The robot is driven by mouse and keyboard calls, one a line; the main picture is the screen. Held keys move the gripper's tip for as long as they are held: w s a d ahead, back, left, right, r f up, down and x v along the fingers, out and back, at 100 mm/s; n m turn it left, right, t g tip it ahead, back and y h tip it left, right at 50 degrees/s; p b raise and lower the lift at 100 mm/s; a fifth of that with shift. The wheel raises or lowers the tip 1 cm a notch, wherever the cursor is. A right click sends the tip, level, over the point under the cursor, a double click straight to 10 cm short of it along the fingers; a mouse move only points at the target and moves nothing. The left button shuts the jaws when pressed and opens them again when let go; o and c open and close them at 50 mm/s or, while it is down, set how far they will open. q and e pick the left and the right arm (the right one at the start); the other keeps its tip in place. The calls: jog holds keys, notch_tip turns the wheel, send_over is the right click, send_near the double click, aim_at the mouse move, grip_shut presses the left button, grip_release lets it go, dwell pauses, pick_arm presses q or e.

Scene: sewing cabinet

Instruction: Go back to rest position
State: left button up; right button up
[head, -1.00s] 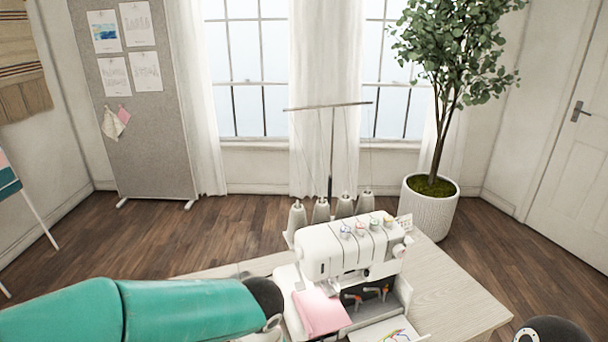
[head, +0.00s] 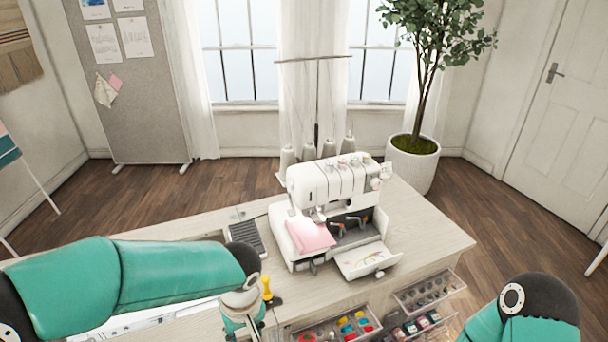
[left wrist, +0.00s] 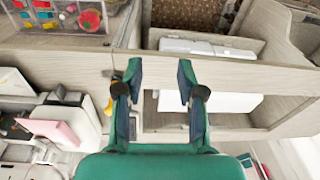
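My left arm reaches in from the left in the head view, and its wrist is over the table's front edge. Its gripper is mostly cut off at the bottom of that view. In the left wrist view, my left gripper (left wrist: 159,82) has its two fingers spread apart with nothing between them. A yellow-handled tool (head: 267,287) is close beside the left wrist; in the left wrist view its yellow part (left wrist: 109,104) shows just outside the left finger. My right arm shows at the lower right of the head view; its gripper is out of frame.
A white overlock machine (head: 330,191) with pink cloth (head: 311,235) stands on the wooden table (head: 425,239). Clear trays (head: 430,290) of supplies are at the table's front. The left wrist view shows an open cabinet compartment with a white machine (left wrist: 205,47) inside. A potted plant (head: 411,165) stands behind.

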pick_arm(q)
jog(key=s+a+f+n+g, duration=0.1)
jog(key=s+a+f+g, duration=0.3)
jog(key=f, duration=0.5)
jog(key=s+d+f+h, duration=0.3)
jog(key=s+f+h, duration=0.2)
jog(key=s+f, duration=1)
jog(key=w+m+t, duration=0.2)
jog(key=w, duration=0.1)
jog(key=w+m+t, duration=0.1)
jog(key=w+m, duration=0.1)
jog(key=shift+w+d+f+t, duration=0.1)
jog(key=shift+d+f+t, duration=0.05)
jog(key=shift+f+t, duration=0.15)
notch_tip(320, 180, up, 8)
jog(key=p, duration=0.8)
jog(key=shift+r+p, duration=0.25)
jog(key=shift+p, duration=0.05)
